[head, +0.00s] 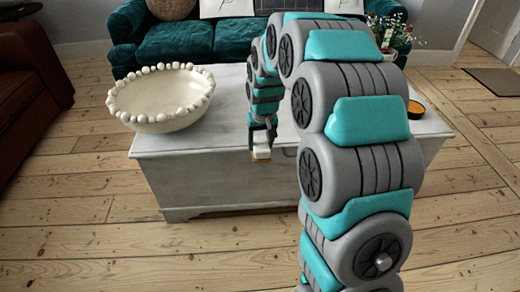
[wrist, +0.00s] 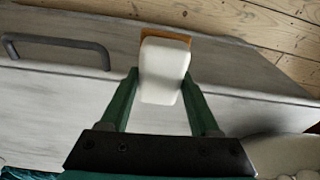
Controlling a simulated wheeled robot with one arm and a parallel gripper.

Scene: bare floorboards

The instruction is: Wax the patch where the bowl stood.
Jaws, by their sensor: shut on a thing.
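My gripper (head: 262,140) is shut on a small off-white block with an orange-brown end, and holds it near the front edge of the pale grey chest (head: 225,168). In the wrist view the block (wrist: 163,68) sits between the green fingers of my gripper (wrist: 163,85). Whether the block touches the chest is unclear. The cream bowl (head: 160,108) with a beaded rim stands on the left end of the chest top; part of it shows in the wrist view (wrist: 285,152). A round tin (head: 416,107) with an orange face lies at the right end. No distinct patch mark is visible.
A dark handle (wrist: 60,45) is on the chest's front. A teal sofa (head: 228,38) stands behind, a brown leather seat (head: 25,85) at left, and flowers (head: 393,32) at the back right. My arm hides part of the chest top. Floorboards in front are clear.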

